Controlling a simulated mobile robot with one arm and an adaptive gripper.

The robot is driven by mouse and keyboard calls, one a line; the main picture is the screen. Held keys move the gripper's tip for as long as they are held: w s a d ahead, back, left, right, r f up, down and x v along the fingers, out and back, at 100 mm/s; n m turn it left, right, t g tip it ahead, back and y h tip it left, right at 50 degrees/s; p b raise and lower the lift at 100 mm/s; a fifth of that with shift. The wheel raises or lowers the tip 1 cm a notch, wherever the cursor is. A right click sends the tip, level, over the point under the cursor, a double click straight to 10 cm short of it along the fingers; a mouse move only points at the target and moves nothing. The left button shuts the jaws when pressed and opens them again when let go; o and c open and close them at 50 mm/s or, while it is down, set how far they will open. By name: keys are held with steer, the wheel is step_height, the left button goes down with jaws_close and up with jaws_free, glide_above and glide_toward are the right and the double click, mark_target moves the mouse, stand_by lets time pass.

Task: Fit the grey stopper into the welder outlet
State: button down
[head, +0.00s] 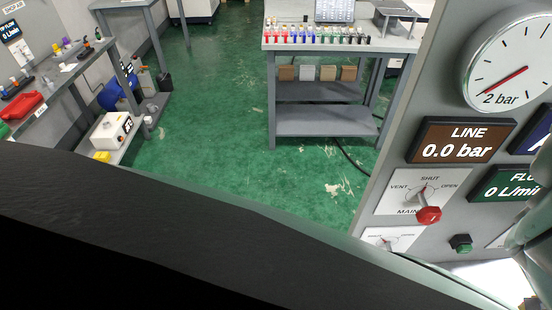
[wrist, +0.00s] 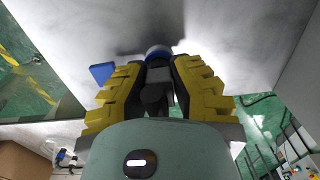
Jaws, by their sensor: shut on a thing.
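In the wrist view my gripper (wrist: 160,68) has its yellow and black fingers closed on a dark grey piece (wrist: 156,92), which looks like the grey stopper. The fingers partly hide it. Just beyond the fingertips a round blue-rimmed part (wrist: 158,51) sits against a pale grey surface (wrist: 225,35); it may be the welder outlet, but no label shows. I cannot tell whether the grey piece touches it or is inside it. The gripper and stopper are not clearly visible in the head view.
A blue tab (wrist: 101,72) stands left of the fingers. In the head view a panel (head: 380,240) at right carries a 2 bar gauge (head: 510,65), a LINE 0.0 bar display (head: 462,140) and a red knob (head: 429,215). A bench (head: 325,122) stands behind; green floor between is clear.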

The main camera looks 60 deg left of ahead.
steer(key=shift+f, duration=0.25)
stand_by(0.4)
steer(key=shift+c, duration=1.1)
jaws_free()
steer(key=shift+r, duration=0.25)
steer(key=shift+r+p, duration=2.85)
steer(key=shift+p, duration=0.05)
